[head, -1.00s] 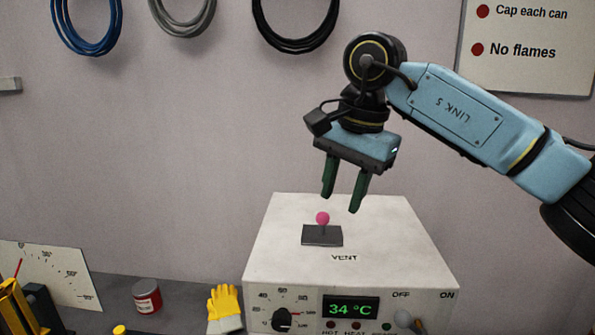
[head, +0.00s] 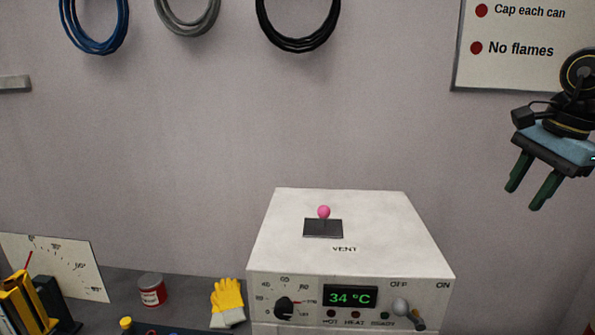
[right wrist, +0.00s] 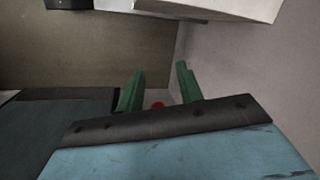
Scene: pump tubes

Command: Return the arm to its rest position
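My right gripper (head: 532,182) hangs at the right edge of the head view, in the air to the right of and above the white heater box. Its two green fingers are apart with nothing between them. They also show apart in the right wrist view (right wrist: 160,85). Most of the right arm is out of the head view. My left gripper is not in view.
The white box (head: 370,235) has a pink-knobbed vent (head: 323,212), a dial (head: 285,307), a 34 °C display (head: 350,297) and a switch lever (head: 402,307). A yellow glove (head: 228,298), a red can (head: 152,290) and an angle board (head: 75,265) stand left. Cable coils hang above.

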